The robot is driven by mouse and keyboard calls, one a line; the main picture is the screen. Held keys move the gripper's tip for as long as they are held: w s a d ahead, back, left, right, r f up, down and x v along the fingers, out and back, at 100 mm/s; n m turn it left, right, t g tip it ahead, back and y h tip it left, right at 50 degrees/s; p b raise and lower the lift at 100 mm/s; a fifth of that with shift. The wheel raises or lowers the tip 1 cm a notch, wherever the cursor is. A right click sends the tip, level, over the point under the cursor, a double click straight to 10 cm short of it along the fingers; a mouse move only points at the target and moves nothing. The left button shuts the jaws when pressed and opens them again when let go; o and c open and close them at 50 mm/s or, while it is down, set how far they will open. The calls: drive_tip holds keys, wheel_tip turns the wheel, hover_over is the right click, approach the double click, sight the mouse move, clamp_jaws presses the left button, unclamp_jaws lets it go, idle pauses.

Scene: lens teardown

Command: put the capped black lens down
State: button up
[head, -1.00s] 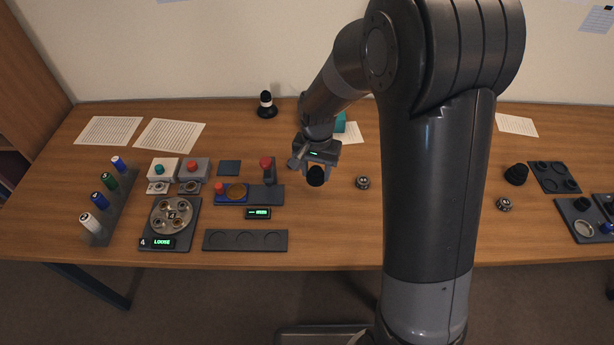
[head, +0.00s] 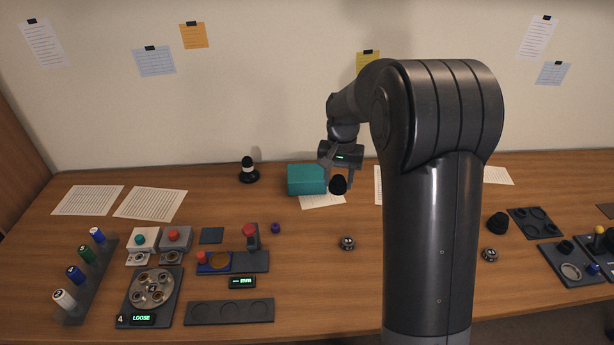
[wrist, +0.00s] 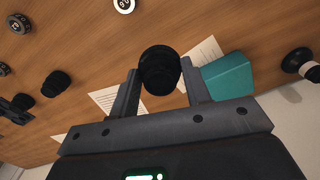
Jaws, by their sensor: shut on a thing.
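The capped black lens (head: 339,185) is held between the fingers of my gripper (head: 338,176), in front of the back wall and over the back part of the table. In the wrist view the black lens (wrist: 160,70) sits between the two fingertips of my gripper (wrist: 160,82), its round dark end facing away from the palm. The gripper is shut on it. The lens appears raised above the wooden table (head: 300,240), but its exact height is hard to tell.
A teal box (head: 306,180) stands just left of the gripper, with paper beside it. A black-and-white stand (head: 248,170) is further left. A small round dial (head: 347,243) lies in front. Another black lens-like piece (head: 498,222) stands right. Bare wood lies around the dial.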

drive_tip(key=w+d+r, duration=0.3)
drive_tip(key=w, duration=0.7)
hover_over(307, 178)
wheel_tip(307, 178, down, 7)
drive_tip(key=shift+s+f, duration=0.1)
drive_tip(key=shift+f, duration=0.1)
drive_tip(key=shift+a+f, duration=0.1)
drive_tip(key=shift+f, duration=1.85)
drive_tip(key=shift+f, duration=0.1)
drive_tip(key=o, duration=1.1)
drive_tip(key=shift+c, duration=0.2)
